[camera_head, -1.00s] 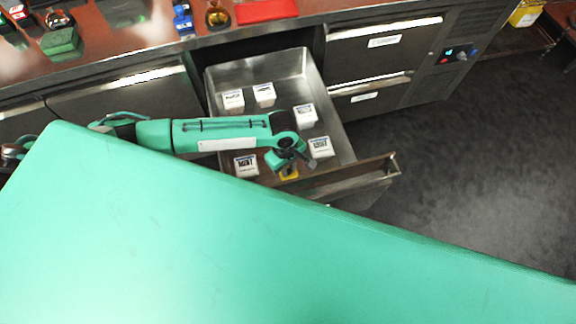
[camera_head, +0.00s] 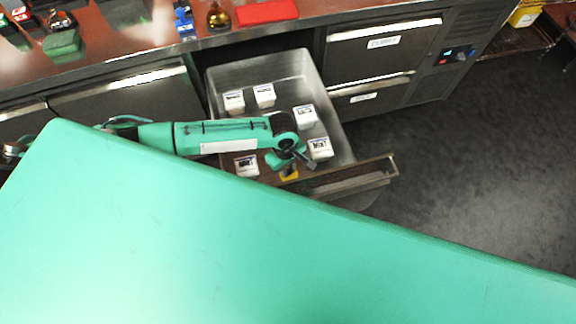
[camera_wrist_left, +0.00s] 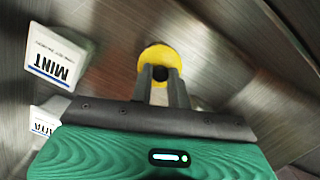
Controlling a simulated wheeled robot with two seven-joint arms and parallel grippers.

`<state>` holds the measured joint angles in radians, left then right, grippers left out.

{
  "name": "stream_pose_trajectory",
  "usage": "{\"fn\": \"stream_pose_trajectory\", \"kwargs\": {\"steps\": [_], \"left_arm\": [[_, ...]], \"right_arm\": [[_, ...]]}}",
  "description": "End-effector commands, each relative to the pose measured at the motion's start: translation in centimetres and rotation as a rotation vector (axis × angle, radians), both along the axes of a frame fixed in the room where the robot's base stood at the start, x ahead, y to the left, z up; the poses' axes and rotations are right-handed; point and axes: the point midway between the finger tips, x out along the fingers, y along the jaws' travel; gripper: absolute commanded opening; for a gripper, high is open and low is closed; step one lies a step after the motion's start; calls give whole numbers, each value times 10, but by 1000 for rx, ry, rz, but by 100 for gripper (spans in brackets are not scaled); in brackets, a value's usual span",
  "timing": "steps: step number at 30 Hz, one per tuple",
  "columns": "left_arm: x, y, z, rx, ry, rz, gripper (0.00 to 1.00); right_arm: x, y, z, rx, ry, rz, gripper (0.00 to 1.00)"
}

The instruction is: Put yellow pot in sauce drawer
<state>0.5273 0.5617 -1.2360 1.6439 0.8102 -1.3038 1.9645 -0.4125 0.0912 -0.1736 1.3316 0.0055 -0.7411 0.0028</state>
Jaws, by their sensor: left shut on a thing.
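The yellow pot (camera_wrist_left: 158,57) is between the fingers of my left gripper (camera_wrist_left: 160,78) in the left wrist view. In the head view only a small part of the pot (camera_head: 289,172) shows below my left gripper (camera_head: 291,163). The gripper is shut on it. The open sauce drawer (camera_head: 338,142) surrounds the pot and gripper, near its front end. I cannot tell whether the pot touches the drawer floor. My right gripper is not in view.
Several white labelled pots stand in the drawer, among them a MINT pot (camera_wrist_left: 58,62) left of the gripper and another white pot (camera_head: 319,148) to its right. The counter (camera_head: 330,10) runs behind. A large green surface fills the foreground.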

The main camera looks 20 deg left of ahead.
Motion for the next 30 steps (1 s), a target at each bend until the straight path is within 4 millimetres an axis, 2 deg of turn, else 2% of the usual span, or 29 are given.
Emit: {"fn": "stream_pose_trajectory", "kwargs": {"steps": [13, 14, 17, 23, 27, 30], "left_arm": [[0, 0, 0, 0, 0, 0, 0], [0, 0, 0, 0, 0, 0, 23], [0, 0, 0, 0, 0, 0, 43], [0, 0, 0, 1, -1, 0, 43], [0, 0, 0, 1, -1, 0, 64], [0, 0, 0, 1, -1, 0, 64]], "right_arm": [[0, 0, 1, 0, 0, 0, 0], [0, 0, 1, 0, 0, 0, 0], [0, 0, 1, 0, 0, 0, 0], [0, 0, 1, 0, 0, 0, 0], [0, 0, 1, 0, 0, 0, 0], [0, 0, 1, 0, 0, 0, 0]]}}
